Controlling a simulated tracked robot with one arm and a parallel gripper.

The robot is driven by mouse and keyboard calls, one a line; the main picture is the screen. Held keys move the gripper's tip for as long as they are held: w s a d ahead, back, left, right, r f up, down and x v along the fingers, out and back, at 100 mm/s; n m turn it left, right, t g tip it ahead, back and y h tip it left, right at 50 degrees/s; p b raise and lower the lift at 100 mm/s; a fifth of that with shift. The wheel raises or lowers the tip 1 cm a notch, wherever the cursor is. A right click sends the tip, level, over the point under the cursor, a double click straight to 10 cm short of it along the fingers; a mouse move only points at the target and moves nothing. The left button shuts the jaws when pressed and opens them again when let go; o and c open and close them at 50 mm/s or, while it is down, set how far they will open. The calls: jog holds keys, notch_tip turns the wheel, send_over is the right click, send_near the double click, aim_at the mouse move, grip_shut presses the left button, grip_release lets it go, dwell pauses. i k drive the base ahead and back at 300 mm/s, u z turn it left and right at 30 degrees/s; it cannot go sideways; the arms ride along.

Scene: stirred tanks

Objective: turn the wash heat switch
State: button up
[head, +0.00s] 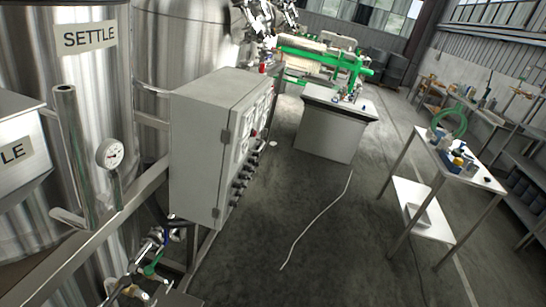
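A grey control cabinet (197,150) stands left of centre, mounted beside the steel tanks. Its front panel (246,150) faces right and shows at a steep slant. Several dark knobs or switches (241,182) stick out along its lower part, and a red part shows higher up. The labels are too small and slanted to read, so I cannot tell which one is the wash heat switch. My gripper does not show in this view.
A tank labelled SETTLE (90,80), a pressure gauge (110,153) and a rail (95,235) fill the left. Valves (150,268) sit low left. A white-sided bench (325,135) and a table (470,175) stand right. A pale hose (318,220) crosses the open floor.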

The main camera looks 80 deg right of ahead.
aim_at(233, 204)
jog(key=z, duration=1.7)
